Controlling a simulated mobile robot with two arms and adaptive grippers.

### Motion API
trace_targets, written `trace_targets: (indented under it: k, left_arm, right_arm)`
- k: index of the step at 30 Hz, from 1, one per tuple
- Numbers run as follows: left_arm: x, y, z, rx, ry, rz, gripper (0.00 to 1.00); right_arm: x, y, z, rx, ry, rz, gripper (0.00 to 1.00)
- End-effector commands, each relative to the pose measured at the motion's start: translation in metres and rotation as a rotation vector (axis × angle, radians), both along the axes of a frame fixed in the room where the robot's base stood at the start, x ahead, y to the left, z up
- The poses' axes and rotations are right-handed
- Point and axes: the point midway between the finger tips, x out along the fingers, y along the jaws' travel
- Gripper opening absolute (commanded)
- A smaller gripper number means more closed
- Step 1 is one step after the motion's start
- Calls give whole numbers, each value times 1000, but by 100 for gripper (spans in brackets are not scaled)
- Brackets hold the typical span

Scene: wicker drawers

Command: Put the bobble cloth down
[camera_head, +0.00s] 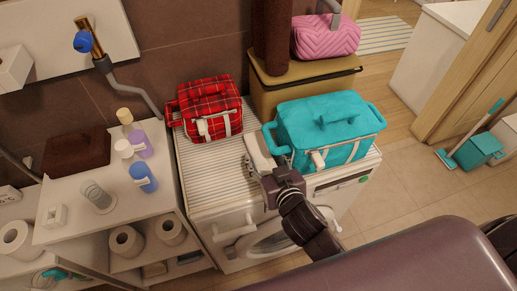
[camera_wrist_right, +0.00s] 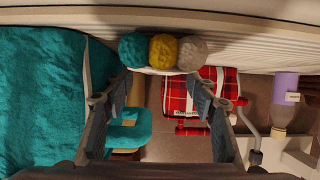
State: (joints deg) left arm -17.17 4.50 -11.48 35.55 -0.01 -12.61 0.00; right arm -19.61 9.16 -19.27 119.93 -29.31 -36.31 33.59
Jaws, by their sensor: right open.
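Three fluffy bobbles, teal, yellow and pale grey, show in a row along a white edge in the right wrist view, and I take them for the bobble cloth (camera_wrist_right: 163,51). My right gripper (camera_wrist_right: 163,95) is open, its two fingers spread apart with the bobbles beyond and between them. In the head view the right gripper (camera_head: 268,172) is over the washing machine, at a pale strip (camera_head: 257,152) between two bags. I cannot tell whether that strip is the cloth, or whether the fingers touch the cloth. My left gripper is not in view.
A red tartan bag (camera_head: 213,100) stands left on the washing machine's ribbed top (camera_head: 215,172), and a teal bag (camera_head: 325,120) right, close to the gripper. A shelf (camera_head: 70,190) with bottles is at left. A tan hamper (camera_head: 280,88) with a pink bag (camera_head: 325,38) stands behind.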

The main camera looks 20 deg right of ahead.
Motion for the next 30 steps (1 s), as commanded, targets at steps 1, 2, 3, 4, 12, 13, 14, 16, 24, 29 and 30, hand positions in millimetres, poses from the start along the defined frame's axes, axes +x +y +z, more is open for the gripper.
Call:
trace_targets:
  k: [1, 2, 3, 4, 12, 13, 14, 16, 24, 29, 30]
  left_arm:
    - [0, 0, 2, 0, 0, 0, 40]
    - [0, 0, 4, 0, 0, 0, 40]
    - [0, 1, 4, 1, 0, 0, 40]
    - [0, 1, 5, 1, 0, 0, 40]
    - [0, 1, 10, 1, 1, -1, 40]
    - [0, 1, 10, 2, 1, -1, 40]
    - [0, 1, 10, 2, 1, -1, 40]
    - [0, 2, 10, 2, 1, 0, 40]
    - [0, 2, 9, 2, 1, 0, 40]
    - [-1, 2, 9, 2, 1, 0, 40]
    - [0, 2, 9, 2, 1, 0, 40]
  right_arm:
    - [6, 0, 2, -1, -2, -1, 52]
    - [10, 0, 3, -2, -2, 0, 52]
    - [15, 0, -1, -2, -2, 0, 52]
    - [19, 0, -3, -2, -1, 0, 52]
    - [50, 2, -17, -1, -1, -1, 52]
    - [51, 2, -17, -1, -1, -1, 52]
    - [52, 2, -18, -1, -1, 0, 52]
    - [53, 2, -19, 0, -1, 0, 52]
    - [52, 2, -19, 0, -1, 0, 41]
    - [52, 2, -19, 0, 0, 0, 24]
    - [52, 2, -19, 0, 0, 0, 19]
